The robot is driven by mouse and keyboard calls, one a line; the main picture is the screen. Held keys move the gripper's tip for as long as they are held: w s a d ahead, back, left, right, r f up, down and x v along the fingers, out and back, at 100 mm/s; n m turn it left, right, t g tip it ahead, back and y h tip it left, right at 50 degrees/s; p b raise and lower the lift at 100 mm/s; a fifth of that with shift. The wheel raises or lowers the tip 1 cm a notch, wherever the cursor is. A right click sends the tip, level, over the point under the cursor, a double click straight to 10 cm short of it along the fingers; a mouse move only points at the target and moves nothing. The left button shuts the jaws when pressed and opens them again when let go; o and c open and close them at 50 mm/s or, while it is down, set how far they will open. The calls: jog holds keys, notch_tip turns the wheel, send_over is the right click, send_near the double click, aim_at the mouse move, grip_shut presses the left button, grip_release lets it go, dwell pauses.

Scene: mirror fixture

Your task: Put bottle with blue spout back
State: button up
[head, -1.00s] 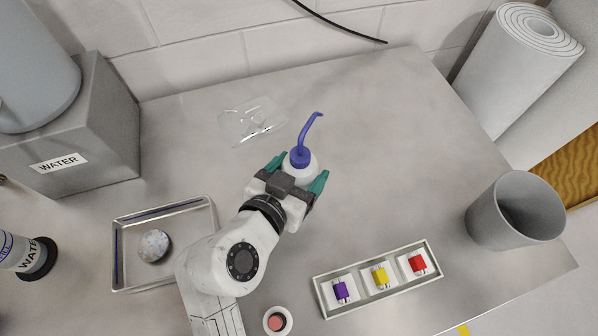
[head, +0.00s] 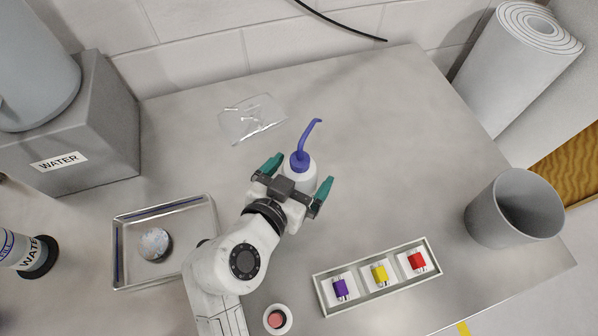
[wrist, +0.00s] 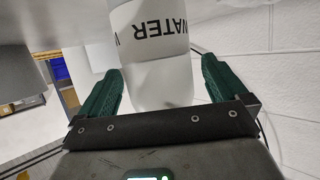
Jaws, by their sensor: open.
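The white bottle with the blue spout (head: 300,162) stands upright on the grey table, just beyond my gripper. My gripper (head: 296,178) is open, with one green finger on each side of the bottle. In the wrist view the bottle (wrist: 152,75) shows a black WATER label and clear liquid below it. It stands between the two green fingers of my gripper (wrist: 162,88), with a gap visible on both sides. The bottle's lower part is partly hidden behind my gripper in the head view.
A metal tray (head: 118,250) holding a speckled round object (head: 155,243) is at left. A grey bin (head: 490,215) stands at right. Clear plastic (head: 250,118) lies behind the bottle. A small cup (head: 288,322) is in front.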

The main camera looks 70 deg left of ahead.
jog(key=shift+r, duration=0.1)
jog(key=shift+r, duration=0.2)
jog(key=b+v, duration=0.1)
jog(key=v, duration=0.6)
jog(key=shift+s+d, duration=0.2)
jog(key=shift+f, duration=0.15)
